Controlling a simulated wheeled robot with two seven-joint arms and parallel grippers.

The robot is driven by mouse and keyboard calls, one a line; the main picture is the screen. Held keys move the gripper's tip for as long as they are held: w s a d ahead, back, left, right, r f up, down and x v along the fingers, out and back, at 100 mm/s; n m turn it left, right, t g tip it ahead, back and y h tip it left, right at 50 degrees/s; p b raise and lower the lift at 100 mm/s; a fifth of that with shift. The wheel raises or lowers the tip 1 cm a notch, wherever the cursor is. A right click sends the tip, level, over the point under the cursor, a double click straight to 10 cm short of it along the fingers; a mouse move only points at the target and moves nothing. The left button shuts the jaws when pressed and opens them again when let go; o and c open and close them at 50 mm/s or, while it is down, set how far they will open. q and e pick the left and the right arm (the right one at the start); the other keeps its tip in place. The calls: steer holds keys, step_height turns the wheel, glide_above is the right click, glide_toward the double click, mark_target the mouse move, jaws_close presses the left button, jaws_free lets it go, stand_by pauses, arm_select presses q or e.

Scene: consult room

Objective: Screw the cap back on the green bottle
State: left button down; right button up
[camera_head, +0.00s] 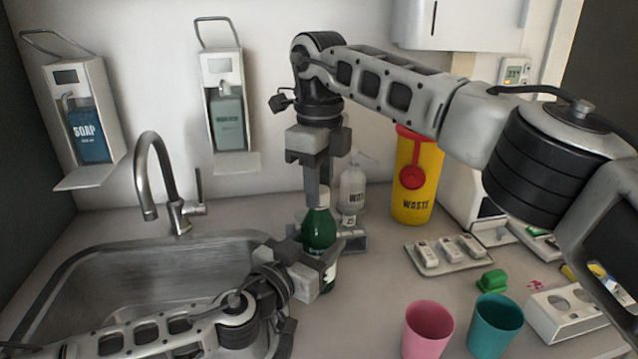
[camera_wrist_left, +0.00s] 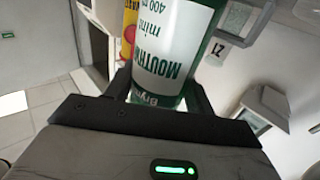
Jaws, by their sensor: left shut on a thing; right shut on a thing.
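The green bottle (camera_head: 319,230) stands upright on the counter at the sink's right edge. Its white label shows large in the left wrist view (camera_wrist_left: 170,45). My left gripper (camera_head: 318,266) is shut around the bottle's lower body from the left. My right gripper (camera_head: 319,188) points straight down over the bottle and is shut on the pale cap (camera_head: 324,196). The cap is at the top of the bottle's neck, mostly hidden by the fingers. I cannot tell how far it is seated on the thread.
A metal sink (camera_head: 150,275) with a tap (camera_head: 160,185) lies left. A clear pump bottle (camera_head: 353,188) stands close behind the green bottle. A yellow waste bin (camera_head: 414,185), a tray (camera_head: 450,262), a pink cup (camera_head: 428,330) and a teal cup (camera_head: 495,325) stand right.

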steer(key=m, duration=0.3)
steer(key=shift+m, duration=0.4)
steer(key=o, duration=1.2)
steer(key=shift+c, duration=0.2)
steer(key=shift+r, duration=3.75)
arm_select(q)
steer(key=shift+c, duration=2.3)
jaws_free()
